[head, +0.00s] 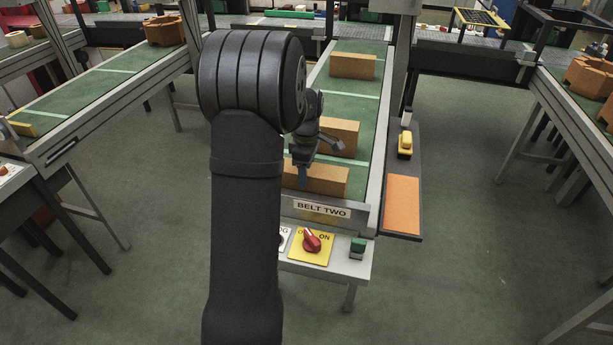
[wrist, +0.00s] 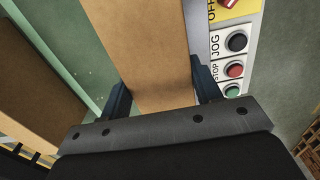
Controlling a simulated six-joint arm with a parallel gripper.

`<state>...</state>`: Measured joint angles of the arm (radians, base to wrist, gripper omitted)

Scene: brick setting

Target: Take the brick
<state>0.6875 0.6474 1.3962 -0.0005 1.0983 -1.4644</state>
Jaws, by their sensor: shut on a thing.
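An orange-brown brick (head: 328,181) lies at the near end of the green belt, behind the BELT TWO sign. My gripper (head: 303,174) reaches down over this brick, and my arm covers the brick's left part in the head view. In the wrist view the brick (wrist: 148,45) runs between the two dark fingers of my gripper (wrist: 163,92), one at each side. My gripper is shut on it. Whether the brick is clear of the belt, I cannot tell.
Two more bricks stand farther up the belt (head: 375,105), a middle one (head: 341,136) and a far one (head: 353,66). A control panel with a red knob (head: 311,240) sits in front. An orange pad (head: 402,204) lies on the right side shelf.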

